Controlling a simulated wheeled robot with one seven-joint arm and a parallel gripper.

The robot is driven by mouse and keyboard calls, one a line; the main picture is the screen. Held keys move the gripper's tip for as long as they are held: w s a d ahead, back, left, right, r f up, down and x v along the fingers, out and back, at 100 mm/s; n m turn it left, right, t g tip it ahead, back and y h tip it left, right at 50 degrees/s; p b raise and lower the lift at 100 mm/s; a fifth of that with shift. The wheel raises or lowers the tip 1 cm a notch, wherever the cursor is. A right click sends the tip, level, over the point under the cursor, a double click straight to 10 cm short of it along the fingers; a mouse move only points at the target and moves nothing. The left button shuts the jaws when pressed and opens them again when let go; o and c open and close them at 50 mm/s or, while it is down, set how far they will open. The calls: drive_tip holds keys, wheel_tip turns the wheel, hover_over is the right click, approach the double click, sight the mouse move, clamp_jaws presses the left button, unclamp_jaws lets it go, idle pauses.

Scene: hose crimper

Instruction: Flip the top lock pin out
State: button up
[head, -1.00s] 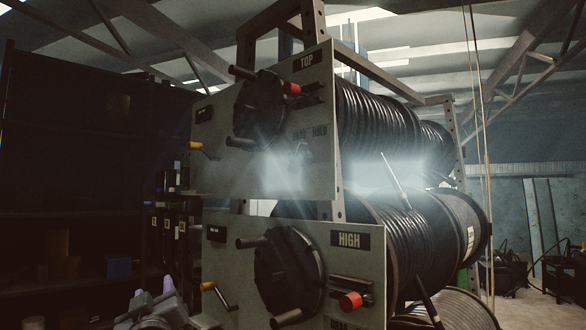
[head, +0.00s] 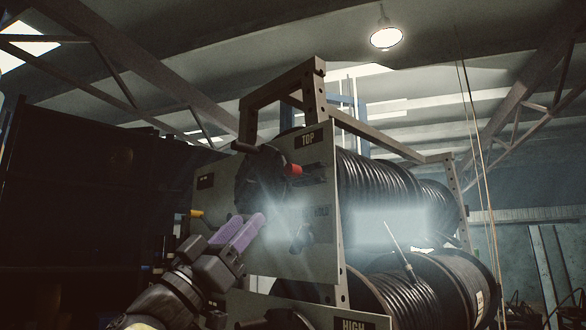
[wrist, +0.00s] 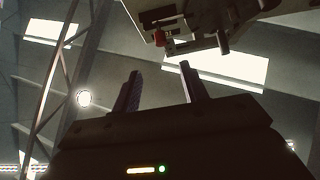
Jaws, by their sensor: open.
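The top panel (head: 305,245) carries a dark label reading TOP (head: 308,139). Below the label is a red-tipped pin (head: 293,169), which looks like the top lock pin, beside a dark round hub (head: 262,180). The red tip also shows in the wrist view (wrist: 159,38), past the fingertips. My gripper (head: 245,228) is open and empty, its purple fingers pointing up and right. In the head view it appears below and left of the red tip, apart from it. Whether the pin is in or out is unclear.
A yellow-handled crank (head: 195,214) sticks out at the panel's left edge, near my gripper. Black hose reels (head: 375,205) sit behind the panel. Dark shelving (head: 75,200) stands left.

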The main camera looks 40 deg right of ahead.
sight(288, 173)
drive_tip(key=p+x, duration=0.9)
drive_tip(key=x, duration=0.7)
drive_tip(key=shift+w+a+p, duration=0.1)
drive_tip(key=shift+w+p, duration=0.05)
drive_tip(key=shift+p, duration=0.15)
drive_tip(key=shift+d+r+p, duration=0.3)
drive_tip(key=shift+d+r, duration=0.05)
drive_tip(key=shift+d, duration=0.2)
drive_tip(key=shift+a+t, duration=0.1)
drive_tip(key=shift+t, duration=0.2)
clamp_jaws()
